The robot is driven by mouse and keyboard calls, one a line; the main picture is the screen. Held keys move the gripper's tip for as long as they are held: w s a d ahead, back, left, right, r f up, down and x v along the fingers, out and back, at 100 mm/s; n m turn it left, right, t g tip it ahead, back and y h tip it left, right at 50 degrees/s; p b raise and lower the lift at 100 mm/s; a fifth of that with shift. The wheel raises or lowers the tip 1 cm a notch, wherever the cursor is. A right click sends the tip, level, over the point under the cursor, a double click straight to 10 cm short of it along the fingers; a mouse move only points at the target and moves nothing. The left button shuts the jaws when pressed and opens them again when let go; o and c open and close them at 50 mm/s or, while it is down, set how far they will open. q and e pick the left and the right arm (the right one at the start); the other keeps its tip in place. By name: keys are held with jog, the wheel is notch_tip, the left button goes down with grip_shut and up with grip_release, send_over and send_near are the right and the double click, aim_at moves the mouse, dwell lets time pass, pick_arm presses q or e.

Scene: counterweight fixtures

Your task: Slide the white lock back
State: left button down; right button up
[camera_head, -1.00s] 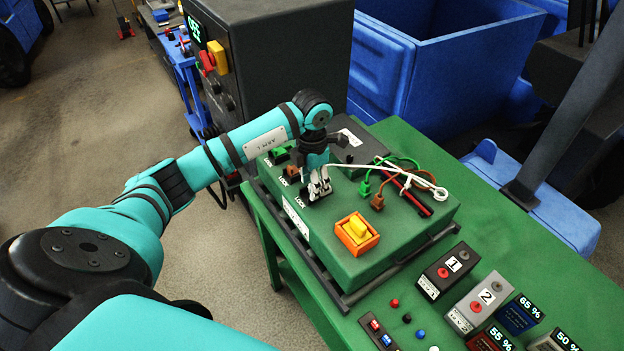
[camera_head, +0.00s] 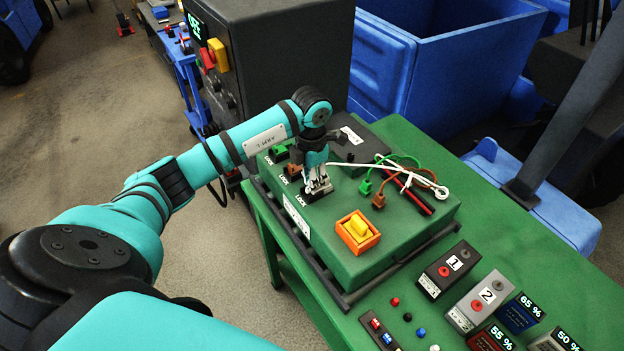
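My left gripper (camera_head: 318,184) points down over the front-left part of the green fixture box (camera_head: 385,240). Its pale fingertips are at the white lock's place, the frontmost of the row of locks, on a dark base (camera_head: 322,194) beside a "LOCK" label. The white lock itself cannot be told apart from the fingertips. Whether the fingers are closed on it is unclear. The green lock (camera_head: 278,153) and the brown lock (camera_head: 292,172) sit behind it along the left edge. My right gripper is not in view.
White, green and brown cords with plugs (camera_head: 379,200) and a red-black rod (camera_head: 416,201) lie on the box. An orange-yellow switch (camera_head: 357,230) stands in front. Numbered blocks (camera_head: 449,268) are at the right. A dark cabinet (camera_head: 280,60) stands behind.

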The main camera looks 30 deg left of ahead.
pick_arm(q)
jog(key=shift+s+d+f, duration=0.1)
jog(key=shift+d+f, duration=0.15)
jog(key=shift+d, duration=0.05)
dwell(0.5)
jog(key=shift+s+a+f, duration=0.1)
jog(key=shift+s+a, duration=0.1)
jog(key=shift+s, duration=0.2)
jog(key=shift+s+a+b, duration=0.1)
jog(key=shift+s+b, duration=0.2)
jog(key=shift+s, duration=0.05)
jog(key=c, duration=1.2)
grip_release()
jog(key=shift+w, duration=0.1)
jog(key=shift+o, duration=0.2)
